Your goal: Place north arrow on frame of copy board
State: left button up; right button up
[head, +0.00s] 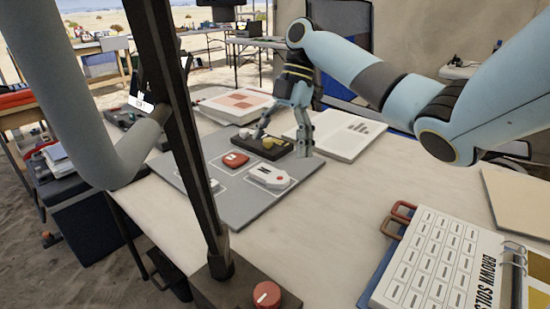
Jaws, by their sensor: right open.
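A grey copy board (222,207) with pale outlined frames lies on the table. On it, near the front right, is a white pointed piece with a dark mark and a red dot (268,178), which looks like the north arrow. My right gripper (283,143) points down, open, with its fingers around a dark tray (268,150) at the board's back edge. I cannot tell whether it touches the small round things in the tray.
A red piece (236,159) lies on the board behind the white one. The black post (180,110) and its base with a red knob (267,295) stand in front. An open book (350,135) lies behind; a ring binder (440,262) lies front right. The table's middle right is clear.

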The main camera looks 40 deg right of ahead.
jog(key=v, duration=0.6)
jog(key=shift+r+p, duration=0.25)
jog(key=shift+p, duration=0.1)
jog(key=shift+f, duration=0.1)
